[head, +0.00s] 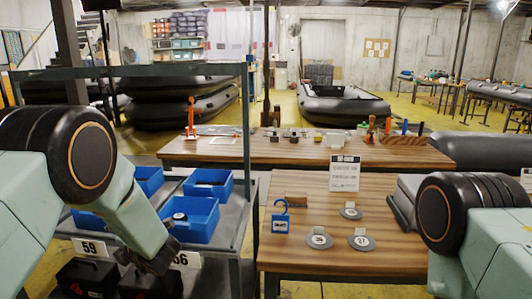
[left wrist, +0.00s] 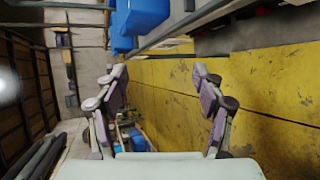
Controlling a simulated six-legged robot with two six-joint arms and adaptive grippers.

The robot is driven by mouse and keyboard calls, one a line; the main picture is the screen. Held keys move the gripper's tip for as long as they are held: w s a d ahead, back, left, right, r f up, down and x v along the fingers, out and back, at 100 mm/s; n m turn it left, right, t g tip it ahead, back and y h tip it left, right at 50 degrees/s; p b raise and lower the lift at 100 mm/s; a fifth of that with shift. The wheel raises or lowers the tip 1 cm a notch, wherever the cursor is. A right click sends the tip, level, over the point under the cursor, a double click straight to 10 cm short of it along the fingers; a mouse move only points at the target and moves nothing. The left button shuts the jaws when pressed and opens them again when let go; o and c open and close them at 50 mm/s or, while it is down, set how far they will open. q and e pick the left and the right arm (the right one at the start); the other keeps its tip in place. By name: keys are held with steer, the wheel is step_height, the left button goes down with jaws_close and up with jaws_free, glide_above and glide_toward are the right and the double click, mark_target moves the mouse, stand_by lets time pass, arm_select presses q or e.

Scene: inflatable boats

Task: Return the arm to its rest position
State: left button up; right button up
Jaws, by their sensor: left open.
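My left arm (head: 120,205) comes in from the left in the head view and bends down in front of a shelf cart with blue bins. Its gripper cannot be made out clearly there. In the left wrist view my left gripper (left wrist: 159,76) is open, its two fingers wide apart with nothing between them. Beyond the fingers are a yellow floor and, further off, blurred blue items. My right arm (head: 475,225) shows only in part at the right edge of the head view. Its gripper is out of view.
Blue bins (head: 198,219) stand on the cart beside my left arm. A wooden table (head: 400,255) to the right holds round grey discs (head: 361,242), a blue tag (head: 280,224) and a sign (head: 344,173). A workbench and inflatable boats (head: 342,105) lie behind.

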arm_select(q)
steer(key=s+d+f+m+g+h, duration=0.1)
steer(key=s+d+f+m+h, duration=0.25)
steer(key=s+f+m, duration=0.55)
steer(key=s+d+f+m+h, duration=0.35)
steer(key=s+f+m, duration=0.25)
steer(key=m, duration=0.5)
steer(key=s+d+f+m+g+h, duration=0.1)
steer(key=s+d+m+g, duration=0.1)
steer(key=s, duration=0.7)
steer(key=s+d+f+m+g+h, duration=0.1)
steer(key=s+d+f+m+g, duration=0.1)
steer(key=s, duration=0.8)
steer(key=s+d+f+m+g+h, duration=0.1)
steer(key=s+d+f+m+g, duration=0.1)
steer(key=s+m, duration=0.4)
steer(key=s+d+g, duration=0.1)
steer(key=s, duration=0.3)
steer(key=shift+s+d+f+h, duration=0.15)
steer(key=shift+d+f+h, duration=0.05)
steer(key=shift+h, duration=0.2)
